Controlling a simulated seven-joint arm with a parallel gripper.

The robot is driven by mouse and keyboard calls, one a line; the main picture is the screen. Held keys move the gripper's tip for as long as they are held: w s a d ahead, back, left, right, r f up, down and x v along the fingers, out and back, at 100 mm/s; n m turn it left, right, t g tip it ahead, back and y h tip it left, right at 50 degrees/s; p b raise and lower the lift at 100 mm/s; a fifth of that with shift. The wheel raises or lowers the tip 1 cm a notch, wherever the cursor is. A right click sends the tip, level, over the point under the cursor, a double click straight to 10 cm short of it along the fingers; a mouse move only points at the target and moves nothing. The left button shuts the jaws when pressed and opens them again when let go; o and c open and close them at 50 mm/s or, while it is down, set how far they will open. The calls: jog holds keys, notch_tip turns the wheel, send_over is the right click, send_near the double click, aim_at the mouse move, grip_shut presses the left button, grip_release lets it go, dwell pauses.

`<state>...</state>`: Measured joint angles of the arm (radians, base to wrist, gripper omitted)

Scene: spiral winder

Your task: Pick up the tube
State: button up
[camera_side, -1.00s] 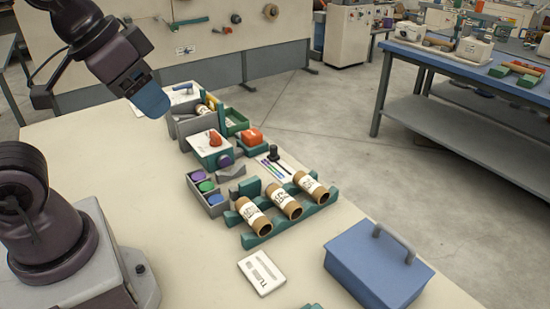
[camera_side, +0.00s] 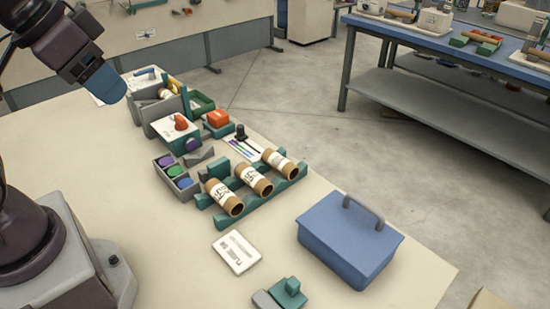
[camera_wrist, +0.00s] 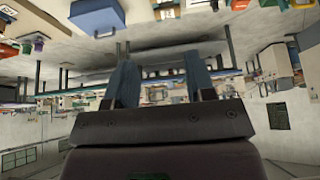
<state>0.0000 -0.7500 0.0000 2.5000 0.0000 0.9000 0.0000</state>
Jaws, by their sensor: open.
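Three brown cardboard tubes with white labels lie side by side, tilted, on a teal rack (camera_side: 222,222) in the side view: a near one (camera_side: 224,197), a middle one (camera_side: 254,179) and a far one (camera_side: 279,165). My gripper (camera_side: 105,88), with blue fingers, hangs in the air at the upper left, well apart from the tubes. In the wrist view my gripper (camera_wrist: 160,70) shows two separated blue fingers with nothing held between them. That view looks upside down, with the table along its top edge.
A blue box with a handle (camera_side: 348,240) stands right of the rack. A white card (camera_side: 236,252) lies in front. A grey tray of coloured discs (camera_side: 176,180) and a winder-like unit with a red knob (camera_side: 176,138) stand left of the rack.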

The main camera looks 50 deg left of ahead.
jog(key=shift+o, duration=0.2)
dwell(0.3)
jog(key=o, duration=0.4)
